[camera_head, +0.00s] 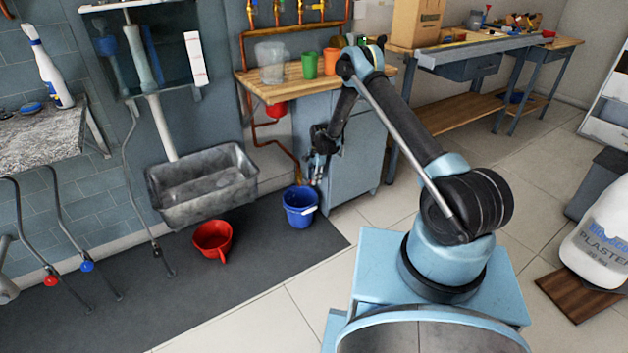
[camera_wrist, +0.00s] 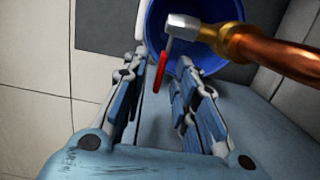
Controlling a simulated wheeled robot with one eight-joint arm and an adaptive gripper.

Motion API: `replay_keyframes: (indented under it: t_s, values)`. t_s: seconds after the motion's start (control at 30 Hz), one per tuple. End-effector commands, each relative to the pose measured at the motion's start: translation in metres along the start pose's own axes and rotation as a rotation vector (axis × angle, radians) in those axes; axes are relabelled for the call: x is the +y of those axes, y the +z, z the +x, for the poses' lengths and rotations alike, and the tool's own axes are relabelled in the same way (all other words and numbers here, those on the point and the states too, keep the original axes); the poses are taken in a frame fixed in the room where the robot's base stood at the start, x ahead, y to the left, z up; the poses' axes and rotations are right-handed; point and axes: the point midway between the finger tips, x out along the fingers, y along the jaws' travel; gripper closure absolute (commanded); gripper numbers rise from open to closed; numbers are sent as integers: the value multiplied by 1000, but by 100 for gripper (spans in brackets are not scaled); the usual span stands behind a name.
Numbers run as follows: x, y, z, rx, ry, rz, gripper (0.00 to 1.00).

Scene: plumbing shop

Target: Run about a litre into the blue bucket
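The blue bucket (camera_head: 300,210) stands upright on the dark mat, beside the grey cabinet. Its blue inside (camera_wrist: 228,12) shows at the top of the wrist view; I see no water there, though part is hidden. A brass tap (camera_wrist: 238,42) on a copper pipe reaches in from the right, its pale spout end across the bucket's mouth in that view. A red lever (camera_wrist: 161,72) hangs from the tap. My gripper (camera_head: 318,168) is above the bucket. Its fingers are apart, with the lever showing between the fingertips (camera_wrist: 160,64); I cannot tell whether they touch it.
A red bucket-like jug (camera_head: 212,238) stands on the mat left of the blue bucket, below a grey sink (camera_head: 203,185). A wooden shelf (camera_head: 290,88) with cups and a clear container is above the cabinet. Open tiled floor (camera_head: 270,310) lies in front.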

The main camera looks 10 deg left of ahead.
Motion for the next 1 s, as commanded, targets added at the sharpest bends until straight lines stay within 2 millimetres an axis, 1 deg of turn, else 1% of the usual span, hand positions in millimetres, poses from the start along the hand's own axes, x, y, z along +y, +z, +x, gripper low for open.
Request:
replay_keyframes:
  t_s: [0.13, 0.23, 0.5, 0.7, 0.83, 1.0]
  values:
    - [0, 1, -6, 0, 0, 0, 74]
    - [0, 2, -16, 0, 0, 0, 74]
    - [0, 7, -59, 0, 0, 0, 74]
    - [0, 11, -84, -1, 1, 0, 74]
    - [0, 12, -94, -1, 1, 0, 74]
    - [0, 12, -98, -1, 1, 0, 74]
